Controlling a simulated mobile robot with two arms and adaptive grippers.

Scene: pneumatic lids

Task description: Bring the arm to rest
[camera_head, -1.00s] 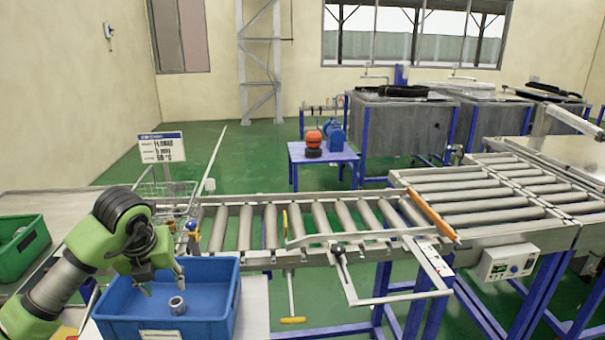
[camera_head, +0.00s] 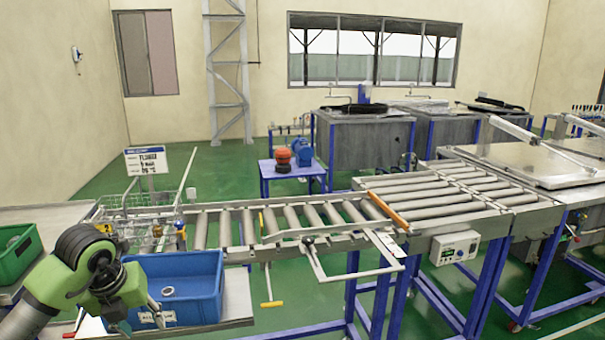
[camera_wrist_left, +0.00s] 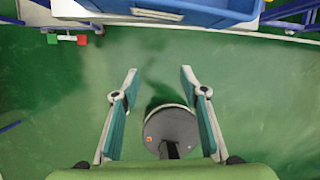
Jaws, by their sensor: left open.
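My left arm comes in from the left in the head view. Its green and black gripper (camera_head: 138,318) is at the near left of the blue bin (camera_head: 205,262), overlapping the bin's near corner in the picture. In the left wrist view the two fingers of this gripper (camera_wrist_left: 158,75) are spread apart with nothing between them. Green floor shows beneath, and the blue bin (camera_wrist_left: 205,14) lies beyond the fingertips at the top. A small grey ring-shaped part (camera_head: 168,291) lies in the blue bin, apart from the gripper. My right gripper is not in view.
A green bin (camera_head: 18,245) stands at the far left. A wire basket (camera_head: 135,220) and a sign (camera_head: 145,160) stand behind the blue bin. A roller conveyor (camera_head: 285,220) runs right toward grey tanks (camera_head: 365,140). Green floor is open in front of the conveyor.

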